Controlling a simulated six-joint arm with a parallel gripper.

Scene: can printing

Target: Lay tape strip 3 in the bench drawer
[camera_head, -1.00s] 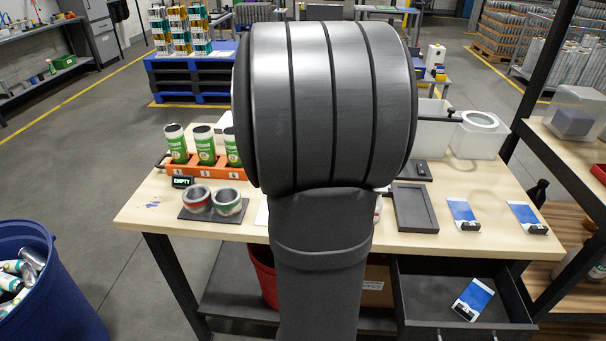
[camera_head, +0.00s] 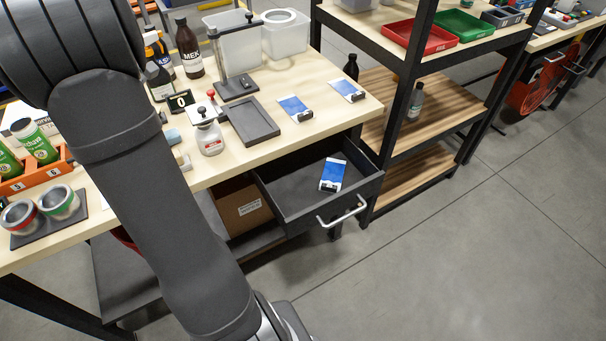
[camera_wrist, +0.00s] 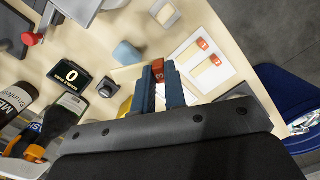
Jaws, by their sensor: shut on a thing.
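My gripper (camera_wrist: 161,82) shows in the wrist view, its blue fingers shut on a strip whose red tab (camera_wrist: 158,68) seems to bear a 3. The rest of the held strip is mostly hidden between the fingers. The white card (camera_wrist: 232,72) beside the fingers carries two more pale strips with red tabs. In the head view the bench drawer (camera_head: 276,187) is pulled open at the bench's front right. A blue and white card with a black clip (camera_head: 333,174) lies in it. My gripper is outside the head view, hidden by or beyond my arm.
The drawer handle (camera_head: 343,212) juts forward. The drawer's left part is bare. A shelf rack (camera_head: 400,130) stands right.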

